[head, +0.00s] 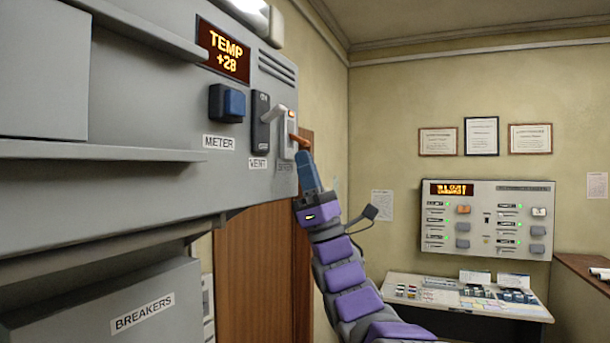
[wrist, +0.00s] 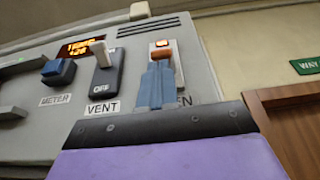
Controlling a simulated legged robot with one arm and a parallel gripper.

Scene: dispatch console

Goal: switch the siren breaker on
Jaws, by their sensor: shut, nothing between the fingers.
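The siren breaker (head: 286,138) is a pale plate at the right end of the grey wall panel. It also shows in the wrist view (wrist: 154,47), with a small lit orange-red window at its top. Its orange lever (head: 300,141) sticks out, lower than the lever of the VENT breaker; it also shows in the wrist view (wrist: 177,66). My gripper (head: 305,156) is shut and empty, its blue fingers (wrist: 157,84) just below the orange lever; I cannot tell whether they touch. The fingers hide the lower plate and part of its label.
Left of it is the dark VENT breaker (head: 260,135), its pale lever raised. Further left are the blue METER switch (head: 233,104) and a TEMP display (head: 222,52). A ledge (head: 100,151) juts out below. A second console (head: 487,218) stands at the far wall.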

